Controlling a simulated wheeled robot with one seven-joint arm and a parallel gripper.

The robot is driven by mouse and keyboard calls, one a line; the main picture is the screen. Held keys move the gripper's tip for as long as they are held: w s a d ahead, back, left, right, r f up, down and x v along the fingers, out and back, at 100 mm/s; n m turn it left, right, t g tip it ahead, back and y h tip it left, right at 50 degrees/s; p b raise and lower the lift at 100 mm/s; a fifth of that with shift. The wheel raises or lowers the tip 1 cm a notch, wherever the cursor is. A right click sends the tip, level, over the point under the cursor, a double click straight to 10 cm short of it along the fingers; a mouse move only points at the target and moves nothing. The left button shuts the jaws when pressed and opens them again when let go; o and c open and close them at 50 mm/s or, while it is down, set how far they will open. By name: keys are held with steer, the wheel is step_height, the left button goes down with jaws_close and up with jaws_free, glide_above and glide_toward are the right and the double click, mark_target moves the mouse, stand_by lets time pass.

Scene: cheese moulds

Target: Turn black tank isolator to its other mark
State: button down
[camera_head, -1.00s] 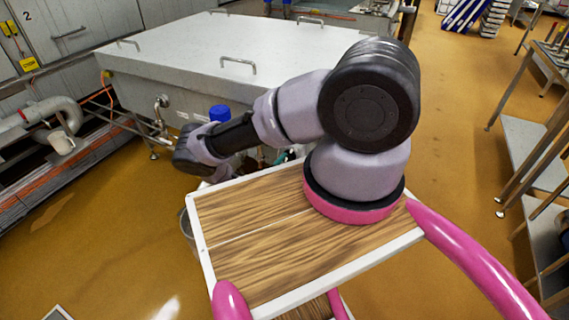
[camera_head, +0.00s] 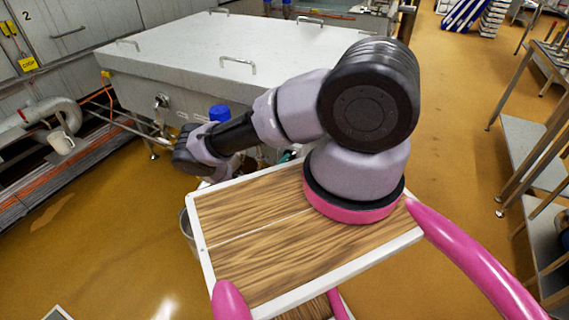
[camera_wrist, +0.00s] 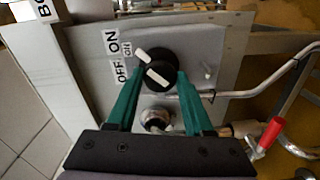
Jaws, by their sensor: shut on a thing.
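The black tank isolator (camera_wrist: 166,58) is a round black knob on a grey metal panel in the wrist view. It has a white bar on its face and a white mark at its upper left edge. ON and OFF labels (camera_wrist: 117,56) are beside it on the left. My gripper (camera_wrist: 160,73) has its two green fingers on either side of the knob, shut on it. The fingers cover part of the knob's sides. In the head view my arm hides the isolator and the fingers.
A metal pipe fitting (camera_wrist: 156,119) sits just below the knob, between the fingers. A red-handled valve (camera_wrist: 267,137) and bent pipes are at the right. In the head view a large covered steel tank (camera_head: 200,50) stands beyond my arm. Open floor (camera_head: 100,225) lies at the left.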

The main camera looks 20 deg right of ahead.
steer(key=shift+s+f, duration=0.1)
steer(key=shift+c, duration=1.4)
jaws_free()
steer(key=v, duration=1)
steer(key=shift+s+a, duration=0.2)
steer(key=shift+a, duration=0.1)
